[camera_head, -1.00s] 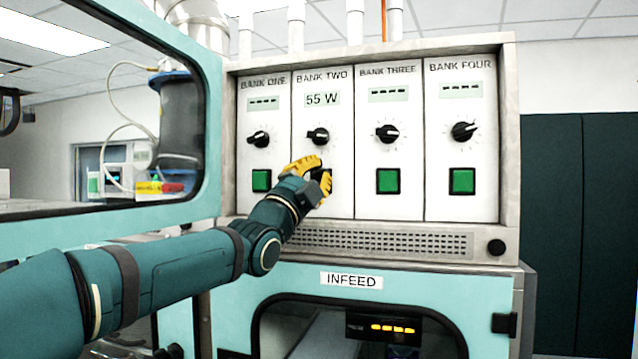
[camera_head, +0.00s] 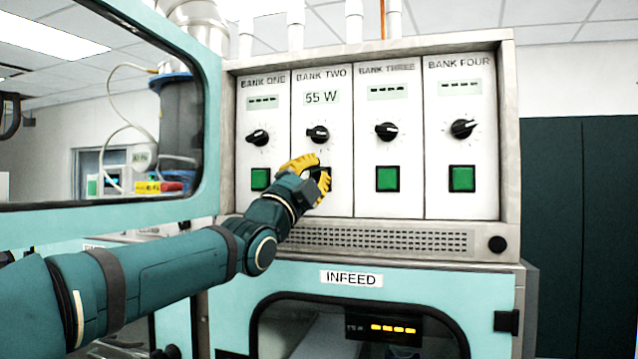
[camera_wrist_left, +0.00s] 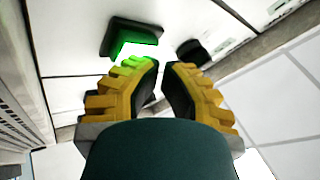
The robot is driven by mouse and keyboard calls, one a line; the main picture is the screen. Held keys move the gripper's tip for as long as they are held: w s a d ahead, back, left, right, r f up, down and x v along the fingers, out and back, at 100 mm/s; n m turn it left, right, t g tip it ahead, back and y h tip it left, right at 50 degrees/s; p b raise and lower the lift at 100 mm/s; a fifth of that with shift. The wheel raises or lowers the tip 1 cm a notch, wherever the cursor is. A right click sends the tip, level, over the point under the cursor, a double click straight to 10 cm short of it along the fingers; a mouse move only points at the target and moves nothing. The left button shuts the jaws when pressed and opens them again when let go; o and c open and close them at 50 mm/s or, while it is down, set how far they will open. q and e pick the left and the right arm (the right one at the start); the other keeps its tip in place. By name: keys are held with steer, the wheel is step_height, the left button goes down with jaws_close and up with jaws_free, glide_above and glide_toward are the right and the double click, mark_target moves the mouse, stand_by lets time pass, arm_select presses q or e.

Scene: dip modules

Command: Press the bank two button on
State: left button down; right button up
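The bank two panel (camera_head: 340,205) has a lit display (camera_head: 321,97) reading 55 W and a black knob (camera_head: 318,134). My left gripper (camera_head: 317,168) is in front of its lower part and hides most of its button. In the left wrist view, a glowing green button (camera_wrist_left: 136,42) in a black housing lies just beyond the fingertips. The yellow-and-black fingers of my left gripper (camera_wrist_left: 163,64) are partly apart with nothing between them. I cannot tell whether a fingertip touches the button. My right gripper is not in view.
Bank one (camera_head: 260,180), bank three (camera_head: 388,179) and bank four (camera_head: 462,179) have green buttons and displays showing only dashes. A vent grille (camera_head: 380,240) runs below the panels. An open-framed teal door (camera_head: 212,130) stands at the left, near my left arm.

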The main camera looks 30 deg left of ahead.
arm_select(q)
steer(key=s+b, duration=0.1)
steer(key=s, duration=0.1)
steer(key=s+d+b, duration=0.1)
steer(key=s+b, duration=0.1)
steer(key=s, duration=0.1)
steer(key=shift+s+d, duration=0.15)
steer(key=shift+s, duration=0.05)
stand_by(0.5)
